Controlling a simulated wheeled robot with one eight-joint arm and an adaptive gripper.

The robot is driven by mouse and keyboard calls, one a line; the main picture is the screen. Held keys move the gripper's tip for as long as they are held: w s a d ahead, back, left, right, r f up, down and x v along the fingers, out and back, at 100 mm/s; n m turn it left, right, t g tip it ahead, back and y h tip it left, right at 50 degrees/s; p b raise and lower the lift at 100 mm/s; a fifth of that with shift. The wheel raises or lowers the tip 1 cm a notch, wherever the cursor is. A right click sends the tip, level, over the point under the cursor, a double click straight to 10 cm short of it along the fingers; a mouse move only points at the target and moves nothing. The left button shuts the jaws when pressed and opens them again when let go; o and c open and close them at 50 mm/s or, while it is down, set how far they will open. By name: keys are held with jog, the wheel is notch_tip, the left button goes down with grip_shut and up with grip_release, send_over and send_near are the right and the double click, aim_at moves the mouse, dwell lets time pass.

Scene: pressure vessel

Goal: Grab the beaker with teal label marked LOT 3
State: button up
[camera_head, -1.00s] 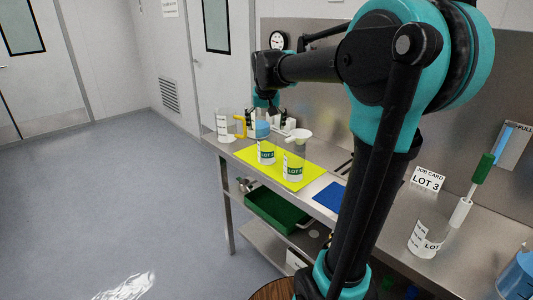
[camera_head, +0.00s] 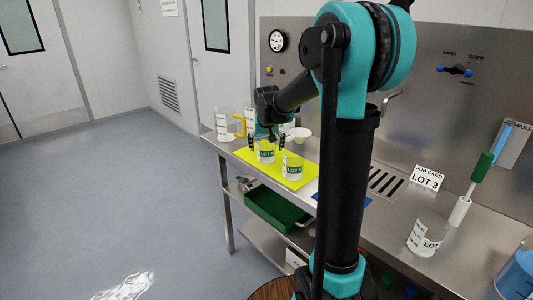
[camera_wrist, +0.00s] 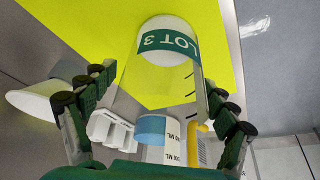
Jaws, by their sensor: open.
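The clear beaker with the teal LOT 3 label (camera_head: 266,155) stands on a yellow mat (camera_head: 258,171). In the wrist view this beaker (camera_wrist: 167,68) shows between my fingers, its label readable. My gripper (camera_head: 266,142) is open over it, one finger on each side. In the wrist view my gripper (camera_wrist: 155,92) has its fingers spread wide and apart from the glass, though contact on the right side is hard to judge. A second clear beaker with a teal label (camera_head: 293,168) stands to the right on the mat. Its last character is too small to read.
A white funnel (camera_head: 300,133) lies behind the second beaker. A jug with a yellow handle (camera_head: 238,127) stands to the left. A blue-topped container (camera_wrist: 152,128) and white rack (camera_wrist: 110,130) show beyond. Another beaker (camera_head: 424,236) and the LOT 3 job card (camera_head: 428,178) are far right.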

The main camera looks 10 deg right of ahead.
jog(key=shift+f, duration=0.1)
jog(key=shift+c, duration=0.3)
jog(key=c, duration=1.2)
